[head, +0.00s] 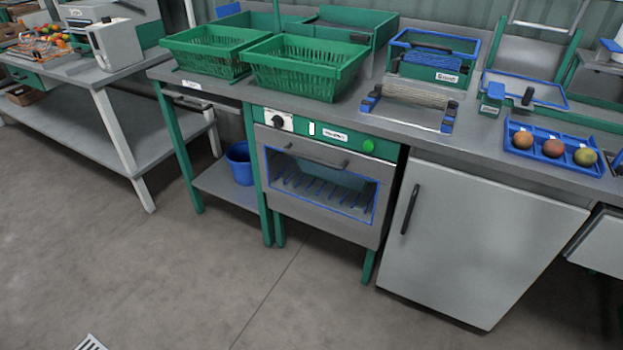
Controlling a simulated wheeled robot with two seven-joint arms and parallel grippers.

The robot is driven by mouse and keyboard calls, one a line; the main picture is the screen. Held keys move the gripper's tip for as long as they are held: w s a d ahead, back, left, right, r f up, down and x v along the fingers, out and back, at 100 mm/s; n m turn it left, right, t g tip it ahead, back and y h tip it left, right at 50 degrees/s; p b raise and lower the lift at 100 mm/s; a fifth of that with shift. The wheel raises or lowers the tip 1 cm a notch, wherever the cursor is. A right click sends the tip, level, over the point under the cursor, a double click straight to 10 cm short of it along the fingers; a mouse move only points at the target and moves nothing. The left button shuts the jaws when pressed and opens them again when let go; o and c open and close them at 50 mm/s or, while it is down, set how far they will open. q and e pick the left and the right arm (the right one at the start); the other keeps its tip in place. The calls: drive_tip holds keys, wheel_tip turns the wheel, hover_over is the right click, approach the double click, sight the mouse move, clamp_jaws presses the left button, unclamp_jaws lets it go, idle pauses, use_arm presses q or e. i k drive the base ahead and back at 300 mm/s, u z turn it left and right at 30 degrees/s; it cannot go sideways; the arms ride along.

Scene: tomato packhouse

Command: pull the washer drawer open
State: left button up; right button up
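The washer (385,148) stands under the bench, with a green control strip carrying a black knob and a green button. Its front (320,218) has a blue-framed window showing a rack with blue bars inside. A dark bar handle (303,155) runs across the top of this front. The front looks shut, flush below the control strip. Neither of my grippers is in view.
A grey cabinet door (470,240) with a black upright handle is right of the washer. A blue bucket (239,163) sits on a low shelf to its left. Green baskets (305,68) stand on the bench above. The floor (220,270) in front is clear.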

sight(282, 178)
drive_tip(key=u, duration=0.8)
drive_tip(key=i, duration=1)
drive_tip(key=z, duration=0.05)
